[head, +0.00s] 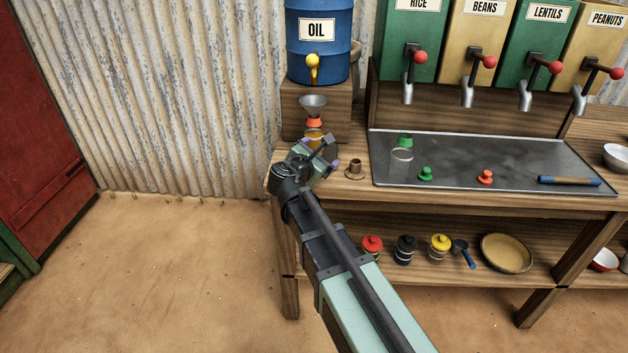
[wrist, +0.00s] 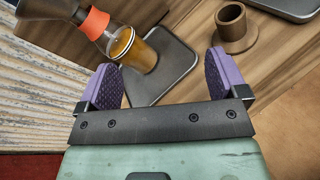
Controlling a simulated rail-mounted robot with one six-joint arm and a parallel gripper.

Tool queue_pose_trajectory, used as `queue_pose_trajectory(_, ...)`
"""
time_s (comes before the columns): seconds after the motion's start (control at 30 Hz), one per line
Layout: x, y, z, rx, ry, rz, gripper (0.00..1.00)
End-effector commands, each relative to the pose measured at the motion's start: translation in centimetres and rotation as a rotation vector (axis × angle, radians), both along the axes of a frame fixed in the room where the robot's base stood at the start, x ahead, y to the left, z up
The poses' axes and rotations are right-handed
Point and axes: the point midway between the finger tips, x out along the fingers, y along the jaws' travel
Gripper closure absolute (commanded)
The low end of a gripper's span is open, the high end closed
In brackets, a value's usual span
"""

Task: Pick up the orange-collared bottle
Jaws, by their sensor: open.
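The orange-collared bottle (head: 314,136) stands under the blue oil drum's tap, on a dark square plate (wrist: 172,62). Amber liquid shows in its clear body, which the wrist view shows too (wrist: 126,48). A grey metal funnel (head: 313,103) sits in its orange collar (head: 314,122). My gripper (head: 327,152) is at the left end of the counter, close in front of the bottle. In the wrist view its two purple pads (wrist: 162,78) are wide apart with nothing between them. The bottle is beyond the left pad, apart from it. In the head view my gripper partly hides the bottle's lower part.
A brown ring-shaped holder (head: 355,170) stands right of my gripper. The oil drum (head: 319,45) sits on a wooden block behind. A metal tray (head: 480,148) holds a green-collared bottle (head: 402,158), a green stopper (head: 425,174), an orange stopper (head: 485,177) and a blue-and-wood tool (head: 570,181).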

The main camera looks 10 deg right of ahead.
Motion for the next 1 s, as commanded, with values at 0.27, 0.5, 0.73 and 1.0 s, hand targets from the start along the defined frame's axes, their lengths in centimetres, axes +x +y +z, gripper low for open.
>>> queue_pose_trajectory(0.27,3.7,4.5,-2.2,-0.464,0.082,0.192,0.08)
queue_pose_trajectory(0.5,5.8,3.2,-1.8,-0.462,0.083,0.187,0.08)
queue_pose_trajectory(0.73,8.5,1.4,-1.8,-0.460,0.082,0.189,0.08)
queue_pose_trajectory(1.0,11.0,-0.3,-1.2,-0.459,0.083,0.186,0.08)
